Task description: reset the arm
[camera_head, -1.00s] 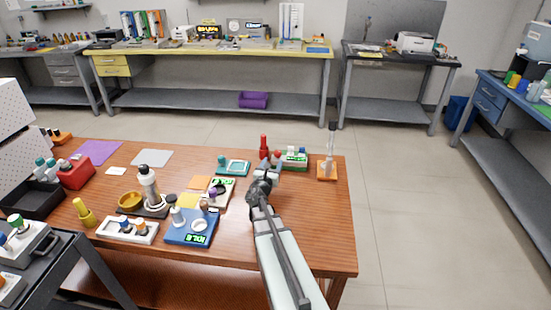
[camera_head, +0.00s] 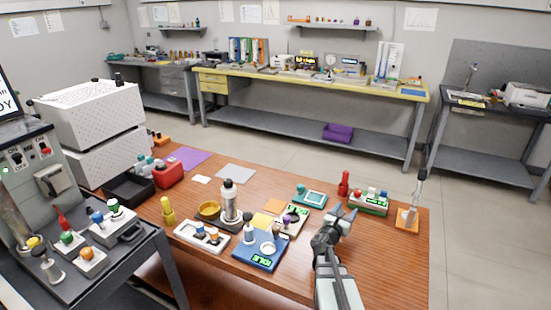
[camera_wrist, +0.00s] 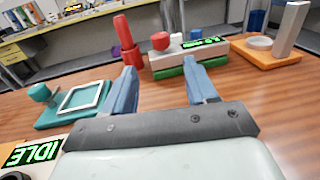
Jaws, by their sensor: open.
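My gripper (camera_head: 345,216) is over the right part of the wooden table (camera_head: 390,265), with its jaws apart and nothing between them. In the wrist view my gripper (camera_wrist: 163,82) shows two blue-grey fingers spread open. Beyond the fingers stand a red bottle (camera_head: 343,184) and a white and green device with a red knob (camera_head: 368,203). They also show in the wrist view as the red bottle (camera_wrist: 127,42) and the device (camera_wrist: 190,62). Whether the fingers touch anything is not seen; they look clear.
A teal device (camera_head: 312,198) lies left of the gripper, and an orange-based stand (camera_head: 407,220) is at the table's right edge. A blue IDLE scale (camera_head: 252,256), a dark-capped bottle (camera_head: 229,203) and a white rack (camera_head: 194,238) crowd the middle. A side cart (camera_head: 128,250) stands at left.

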